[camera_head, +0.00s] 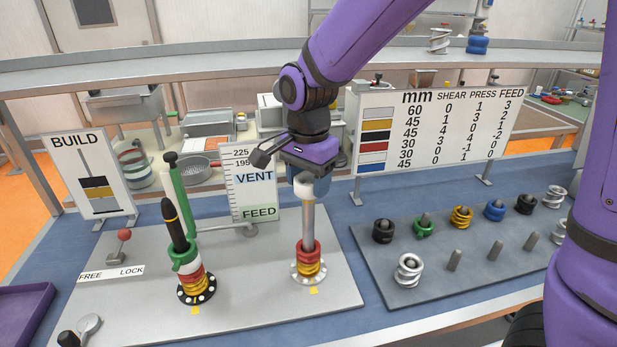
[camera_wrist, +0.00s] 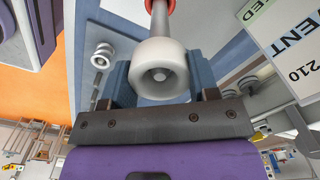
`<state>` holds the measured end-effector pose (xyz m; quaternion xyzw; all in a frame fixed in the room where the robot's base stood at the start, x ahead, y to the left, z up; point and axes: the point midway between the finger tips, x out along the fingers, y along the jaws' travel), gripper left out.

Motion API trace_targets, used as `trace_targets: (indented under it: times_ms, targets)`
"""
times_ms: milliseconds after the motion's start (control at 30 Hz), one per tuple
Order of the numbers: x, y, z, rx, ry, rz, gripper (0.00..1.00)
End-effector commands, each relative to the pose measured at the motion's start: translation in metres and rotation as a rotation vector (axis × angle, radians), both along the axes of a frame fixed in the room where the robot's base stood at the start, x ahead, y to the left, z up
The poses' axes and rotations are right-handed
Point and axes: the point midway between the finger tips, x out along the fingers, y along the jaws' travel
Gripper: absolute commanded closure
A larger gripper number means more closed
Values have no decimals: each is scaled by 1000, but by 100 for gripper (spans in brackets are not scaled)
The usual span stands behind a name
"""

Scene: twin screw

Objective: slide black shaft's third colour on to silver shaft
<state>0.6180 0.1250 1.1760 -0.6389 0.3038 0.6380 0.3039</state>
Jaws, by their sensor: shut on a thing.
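The black shaft (camera_head: 176,236) stands at the left of the grey plate, with a dark tip and gold band. Low on it are a green piece (camera_head: 185,259), a red ring (camera_head: 190,277) and a yellow ring (camera_head: 194,289), with a little white between. The silver shaft (camera_head: 308,222) stands upright to the right, with a red ring (camera_head: 307,248) above a yellow one (camera_head: 309,267). My gripper (camera_head: 308,183) is shut on a white ring (camera_wrist: 160,68) at the silver shaft's top. In the wrist view, the shaft's end shows inside the ring's bore; how deep it sits is unclear.
The VENT/FEED board (camera_head: 253,190) stands close behind my gripper. The BUILD sign (camera_head: 91,172) is at left. A rack (camera_head: 385,293) with pegs and coloured spirals lies at right.

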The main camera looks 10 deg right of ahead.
Motion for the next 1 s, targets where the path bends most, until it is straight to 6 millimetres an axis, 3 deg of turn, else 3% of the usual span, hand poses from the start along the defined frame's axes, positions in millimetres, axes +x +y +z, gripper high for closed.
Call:
trace_targets:
  times_ms: [467, 1000]
  targets:
    - [0, 0, -1, -1, 1, 0, 70]
    - [0, 0, -23, -1, 2, 0, 70]
